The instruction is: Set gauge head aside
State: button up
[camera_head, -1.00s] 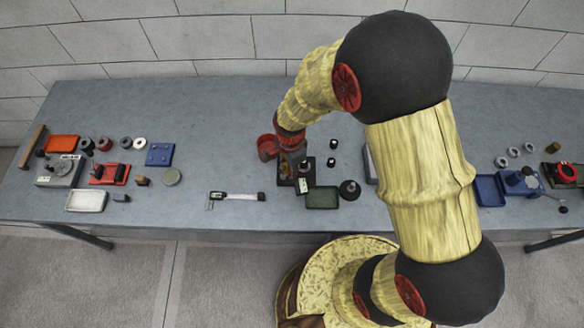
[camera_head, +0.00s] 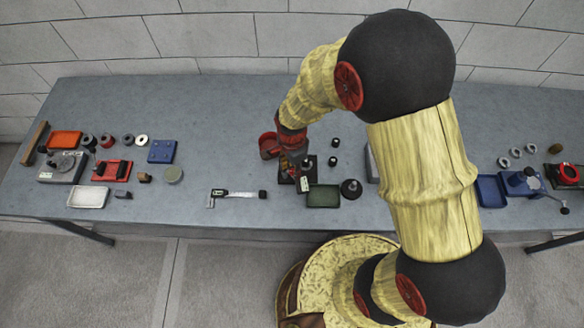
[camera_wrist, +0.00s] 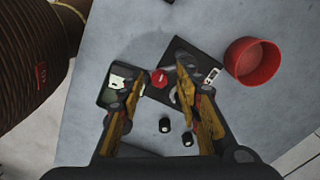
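My gripper (camera_wrist: 161,68) points down with its fingers apart. In the wrist view a small red-topped part (camera_wrist: 159,79) shows between the fingertips, with no clear contact. It stands at the edge of a black base plate (camera_wrist: 207,54). In the head view my gripper (camera_head: 293,166) is over this plate, which it partly hides. A small part with a white face (camera_head: 305,184) is beside the gripper; it also shows next to the left finger in the wrist view (camera_wrist: 118,82). I cannot tell for certain which part is the gauge head.
A green tray (camera_head: 323,197) lies in front of the plate, and a red cup (camera_head: 267,146) behind it. Two small black pieces (camera_head: 333,152) and a round black part (camera_head: 351,189) are to the right. A caliper (camera_head: 236,193) lies left. The table's middle left is clear.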

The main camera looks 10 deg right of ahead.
aim_at(292, 172)
notch_tip(292, 172, up, 12)
dwell(0.6)
dwell(0.5)
jog(key=s+d+r+n+t+b, duration=0.5)
jog(key=s+d+r+n+b, duration=0.2)
jog(key=s+d+r+n, duration=0.4)
notch_tip(292, 172, up, 4)
jog(key=s+n, duration=0.2)
jog(key=shift+s+n+t+b, duration=0.3)
jog(key=shift+s+n+b, duration=0.05)
jog(key=shift+n, duration=0.05)
